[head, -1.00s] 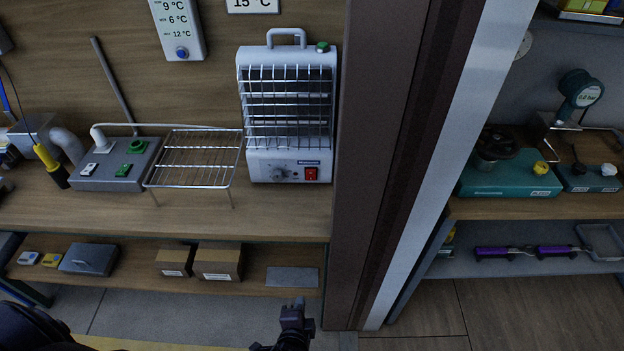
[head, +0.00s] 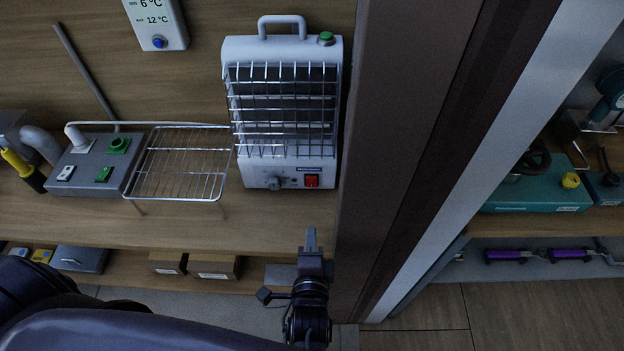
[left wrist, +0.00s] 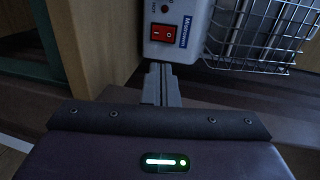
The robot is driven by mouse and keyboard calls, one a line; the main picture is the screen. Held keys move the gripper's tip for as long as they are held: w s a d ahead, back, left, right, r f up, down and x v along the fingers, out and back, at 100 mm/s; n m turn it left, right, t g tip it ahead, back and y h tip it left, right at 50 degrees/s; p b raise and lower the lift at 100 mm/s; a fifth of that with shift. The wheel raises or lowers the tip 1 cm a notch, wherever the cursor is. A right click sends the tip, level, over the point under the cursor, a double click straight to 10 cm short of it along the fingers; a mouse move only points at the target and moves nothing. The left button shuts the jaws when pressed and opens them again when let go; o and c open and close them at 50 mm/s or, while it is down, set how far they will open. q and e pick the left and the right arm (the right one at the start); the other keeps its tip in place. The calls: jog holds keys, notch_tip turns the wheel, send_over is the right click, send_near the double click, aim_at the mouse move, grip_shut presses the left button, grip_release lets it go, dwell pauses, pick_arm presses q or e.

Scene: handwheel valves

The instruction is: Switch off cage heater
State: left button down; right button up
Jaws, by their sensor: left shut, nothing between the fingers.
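The cage heater (head: 282,110) is a white box with a wire cage, standing on the wooden shelf. Its red rocker switch (head: 311,181) is at the lower right of its front, beside a grey knob (head: 273,183). The red switch also shows close in the left wrist view (left wrist: 165,37), marked with a line and a circle. My left gripper (head: 311,232) is shut and empty, below the switch and apart from it. Its fingertips (left wrist: 160,68) show just under the heater's lower edge in the wrist view. My right gripper is not in view.
A wire rack (head: 180,165) and a grey box with green buttons (head: 97,165) stand left of the heater. A dark upright post (head: 400,130) rises close on the right. Small cartons (head: 213,267) sit on the lower shelf.

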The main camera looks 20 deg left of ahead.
pick_arm(q)
jog(key=p, duration=0.1)
send_near(312, 181)
jog(key=p+x, duration=0.1)
jog(key=x, duration=0.4)
jog(key=shift+w+f+p, duration=0.15)
jog(key=shift+f+p, duration=0.05)
jog(key=shift+p, duration=0.1)
jog(key=shift+w+a, duration=0.2)
jog(key=shift+w, duration=0.35)
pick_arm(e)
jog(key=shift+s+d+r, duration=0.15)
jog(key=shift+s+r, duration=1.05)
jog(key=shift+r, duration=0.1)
pick_arm(q)
jog(key=shift+w, duration=0.1)
